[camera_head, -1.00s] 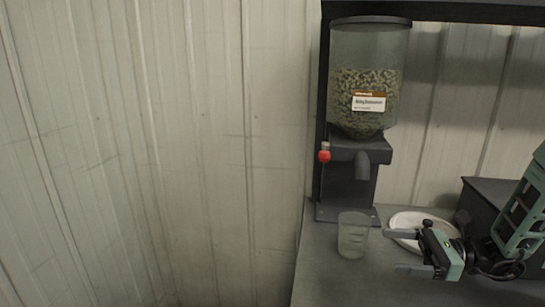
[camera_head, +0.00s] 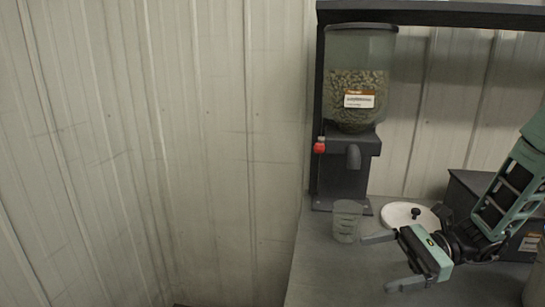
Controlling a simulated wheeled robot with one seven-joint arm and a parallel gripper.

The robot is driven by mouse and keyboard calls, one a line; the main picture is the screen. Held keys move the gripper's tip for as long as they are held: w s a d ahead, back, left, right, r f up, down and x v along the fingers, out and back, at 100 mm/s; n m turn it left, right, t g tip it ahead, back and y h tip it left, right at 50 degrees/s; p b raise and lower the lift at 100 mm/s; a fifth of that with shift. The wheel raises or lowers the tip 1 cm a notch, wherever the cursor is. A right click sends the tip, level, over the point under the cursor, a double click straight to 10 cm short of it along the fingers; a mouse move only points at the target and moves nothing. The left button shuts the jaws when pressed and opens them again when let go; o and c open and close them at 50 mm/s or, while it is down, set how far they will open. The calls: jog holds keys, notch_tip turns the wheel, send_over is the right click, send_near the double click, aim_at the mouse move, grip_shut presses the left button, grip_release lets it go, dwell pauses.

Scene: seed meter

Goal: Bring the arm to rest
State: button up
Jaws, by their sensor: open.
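My gripper (camera_head: 378,263) is at the lower right, over the grey counter, its two fingers spread apart with nothing between them. My teal arm (camera_head: 510,190) reaches in from the right edge. A clear measuring cup (camera_head: 346,222) stands upright on the counter, just beyond the upper finger's tip. The cup and the finger look close; I cannot tell the exact gap. The seed dispenser (camera_head: 353,100) stands behind the cup, part full of pellets, with a red knob (camera_head: 319,146) at its left and a spout (camera_head: 353,157).
A white lid or plate with a dark knob (camera_head: 402,214) lies behind my gripper. A dark box (camera_head: 470,190) stands at the right, partly behind my arm. A grey cylinder (camera_head: 537,280) is cut by the right edge. The counter (camera_head: 330,275) is bare at front left.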

jog(key=s+a+r+n+h, duration=0.1)
jog(key=s+a+n+h, duration=0.1)
jog(key=s+n+h, duration=0.3)
jog(key=s+a+r+n+h+p, duration=0.1)
jog(key=s+a+r+n+h, duration=0.1)
jog(key=s+n+h, duration=0.3)
jog(key=s+a+r+n+t+h+p, duration=0.1)
jog(key=s+n+h, duration=0.4)
jog(key=s+n, duration=0.6)
jog(key=a+r+n, duration=0.1)
jog(key=a+n, duration=0.1)
jog(key=shift+a+r+n+h, duration=0.25)
jog(key=shift+a+n+h, duration=0.15)
